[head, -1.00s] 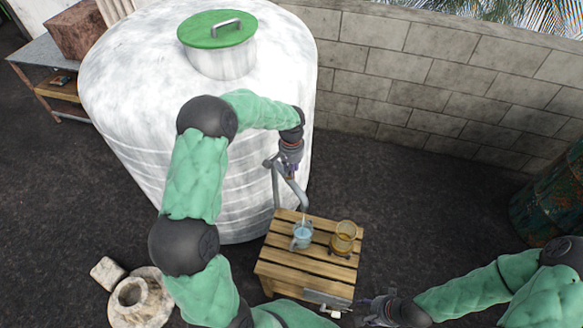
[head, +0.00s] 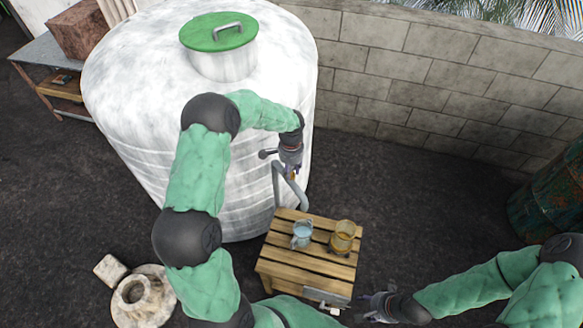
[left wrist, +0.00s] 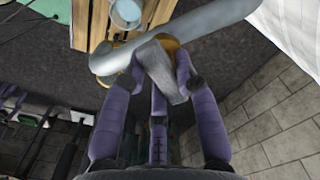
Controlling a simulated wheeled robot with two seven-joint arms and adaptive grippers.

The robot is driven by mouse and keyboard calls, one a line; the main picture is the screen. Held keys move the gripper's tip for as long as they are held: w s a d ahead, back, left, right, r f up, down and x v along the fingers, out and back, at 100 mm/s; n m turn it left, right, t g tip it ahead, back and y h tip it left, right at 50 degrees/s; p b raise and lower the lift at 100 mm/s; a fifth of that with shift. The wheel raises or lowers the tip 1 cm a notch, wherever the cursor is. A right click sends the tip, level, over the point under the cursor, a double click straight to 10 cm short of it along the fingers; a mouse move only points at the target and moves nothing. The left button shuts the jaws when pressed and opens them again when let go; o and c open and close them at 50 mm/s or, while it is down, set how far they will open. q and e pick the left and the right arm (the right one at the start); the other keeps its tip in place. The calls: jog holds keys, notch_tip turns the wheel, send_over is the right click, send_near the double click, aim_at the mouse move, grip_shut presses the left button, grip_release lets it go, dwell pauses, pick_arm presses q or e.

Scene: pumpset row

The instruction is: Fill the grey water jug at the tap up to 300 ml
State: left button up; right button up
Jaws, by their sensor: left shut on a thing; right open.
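The grey water jug (head: 302,236), see-through with a bluish look, stands on a slatted wooden table below the tap's spout (head: 303,200). Its fill level is too small to read. It also shows in the left wrist view (left wrist: 127,12), partly cut off by the top edge. My left gripper (head: 293,172) is at the tap on the tank. In the left wrist view its purple fingers are shut on the grey tap handle (left wrist: 163,70), beside the thick pipe. No water stream shows under the spout. My right gripper (head: 372,305) is open and empty near the table's front right corner.
An amber jug (head: 343,236) stands on the table (head: 290,268) just right of the grey jug. The big white tank (head: 130,80) with a green lid is behind. A stone-coloured pot (head: 135,293) lies on the ground at left, a rusty drum (head: 550,200) stands at right.

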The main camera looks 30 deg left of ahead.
aim_at(291, 169)
pick_arm(q)
jog(key=shift+m, duration=0.3)
jog(key=o, duration=1)
jog(key=o, duration=0.6)
jog(key=shift+o, duration=0.2)
jog(key=shift+r, duration=0.1)
jog(key=shift+r+p, duration=1.95)
jog(key=shift+r, duration=1)
jog(key=shift+s+f, duration=0.1)
